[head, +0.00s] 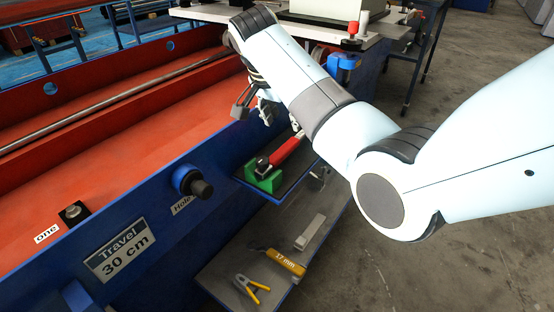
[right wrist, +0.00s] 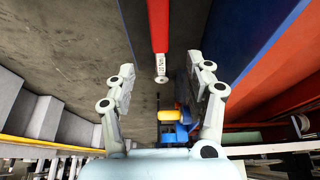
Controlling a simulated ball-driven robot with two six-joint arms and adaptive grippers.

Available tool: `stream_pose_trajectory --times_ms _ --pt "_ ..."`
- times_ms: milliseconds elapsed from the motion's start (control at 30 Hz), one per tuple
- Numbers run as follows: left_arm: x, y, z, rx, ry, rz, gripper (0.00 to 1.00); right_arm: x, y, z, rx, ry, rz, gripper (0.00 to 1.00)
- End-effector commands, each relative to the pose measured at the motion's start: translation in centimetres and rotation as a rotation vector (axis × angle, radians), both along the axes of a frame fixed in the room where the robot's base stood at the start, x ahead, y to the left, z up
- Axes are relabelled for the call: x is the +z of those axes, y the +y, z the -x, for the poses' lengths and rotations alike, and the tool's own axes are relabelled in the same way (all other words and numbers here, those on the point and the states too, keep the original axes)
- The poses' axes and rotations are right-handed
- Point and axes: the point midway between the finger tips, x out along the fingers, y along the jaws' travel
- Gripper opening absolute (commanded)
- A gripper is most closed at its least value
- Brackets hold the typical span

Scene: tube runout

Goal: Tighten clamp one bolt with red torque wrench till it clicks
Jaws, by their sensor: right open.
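The red torque wrench (head: 285,151) lies in a green holder (head: 266,179) on a small dark shelf at the side of the blue frame. In the right wrist view the wrench (right wrist: 159,28) comes in from the top, its pale lettered end pointing between my fingers. My right gripper (head: 256,105) is open and empty near the wrench's far end; its two fingers (right wrist: 167,70) are spread wide, apart from the wrench. My left gripper is not in view.
A lower grey shelf holds a 17 mm tool (head: 284,262), yellow-handled pliers (head: 252,288) and a grey bar (head: 310,232). A black knob (head: 201,189) sticks out of the blue wall (head: 150,210). A white-topped table (head: 210,13) stands behind my right arm.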

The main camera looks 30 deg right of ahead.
Motion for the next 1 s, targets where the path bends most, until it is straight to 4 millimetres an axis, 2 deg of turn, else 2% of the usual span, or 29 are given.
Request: stream_pose_trajectory --times_ms 167,267,533,667,767,1000 --pt "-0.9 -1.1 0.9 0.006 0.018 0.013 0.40 -1.7 -0.7 -0.5 0.000 -0.004 0.001 0.53" --pt "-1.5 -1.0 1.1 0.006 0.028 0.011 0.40 -3.5 -1.3 -0.7 0.001 -0.003 0.001 0.53" --pt "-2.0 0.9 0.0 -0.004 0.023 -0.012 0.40 -6.0 -2.2 -1.0 0.002 -0.003 0.000 0.53" --pt "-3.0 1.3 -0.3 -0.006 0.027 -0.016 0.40 -8.2 -2.6 -0.9 0.003 -0.001 0.000 0.53" --pt "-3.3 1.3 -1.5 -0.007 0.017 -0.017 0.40 -9.6 -3.2 -1.1 0.003 -0.001 0.000 0.53" --pt "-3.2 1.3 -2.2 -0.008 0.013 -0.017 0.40 -9.8 -3.4 -1.3 0.002 -0.006 0.000 0.53"
